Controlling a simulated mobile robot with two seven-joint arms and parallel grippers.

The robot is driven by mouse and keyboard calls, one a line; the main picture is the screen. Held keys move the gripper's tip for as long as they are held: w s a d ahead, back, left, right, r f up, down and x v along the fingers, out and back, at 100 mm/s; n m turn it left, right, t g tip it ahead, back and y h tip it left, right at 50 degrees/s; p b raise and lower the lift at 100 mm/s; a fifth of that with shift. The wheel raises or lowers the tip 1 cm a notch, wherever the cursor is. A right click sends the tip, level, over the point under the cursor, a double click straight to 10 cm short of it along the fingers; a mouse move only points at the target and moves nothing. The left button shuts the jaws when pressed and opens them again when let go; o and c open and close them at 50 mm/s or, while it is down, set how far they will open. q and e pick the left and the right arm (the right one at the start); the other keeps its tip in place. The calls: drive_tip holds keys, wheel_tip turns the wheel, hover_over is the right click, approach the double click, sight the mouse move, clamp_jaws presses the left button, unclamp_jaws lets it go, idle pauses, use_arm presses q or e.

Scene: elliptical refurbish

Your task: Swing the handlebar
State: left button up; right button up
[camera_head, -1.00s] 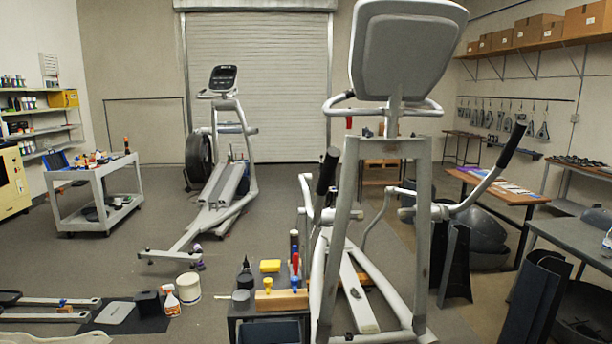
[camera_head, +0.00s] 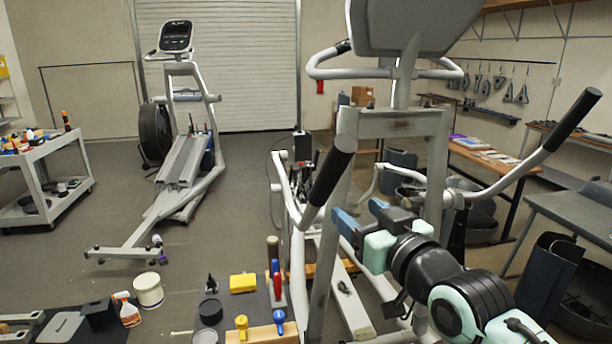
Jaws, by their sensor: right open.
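The near elliptical machine (camera_head: 395,122) stands at centre right, its grey console cut off by the top edge. Its left handlebar has a black grip (camera_head: 332,172) that leans up to the right in front of the upright. Its right handlebar has a black grip (camera_head: 573,120) that leans up to the right on a silver bent tube. My right gripper (camera_head: 361,212), with blue fingertips, reaches in from the lower right. It is open, with nothing visible in it, below and right of the left black grip. Its depth against the frame is hard to tell. My left gripper is not in view.
A second elliptical (camera_head: 180,160) stands behind to the left. A white cart (camera_head: 50,215) is at far left. A dark table (camera_head: 580,220) is at right.

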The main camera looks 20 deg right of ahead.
sight(333, 184)
drive_tip(key=w+p, duration=0.1)
drive_tip(key=w, duration=0.2)
drive_tip(key=w+r+p, duration=0.1)
drive_tip(key=w+p, duration=0.1)
drive_tip(key=w, duration=0.2)
drive_tip(key=w+p, duration=0.2)
drive_tip(key=w, duration=0.2)
drive_tip(key=shift+d+r, duration=0.2)
drive_tip(key=shift+d, duration=0.1)
drive_tip(key=shift+w+f+p, duration=0.2)
drive_tip(key=shift+w+p, duration=0.2)
drive_tip(key=shift+w, duration=0.4)
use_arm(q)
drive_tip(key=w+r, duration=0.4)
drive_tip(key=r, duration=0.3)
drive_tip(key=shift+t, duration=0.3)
use_arm(e)
drive_tip(key=shift+s, duration=0.1)
clamp_jaws()
drive_tip(key=shift+f, duration=0.1)
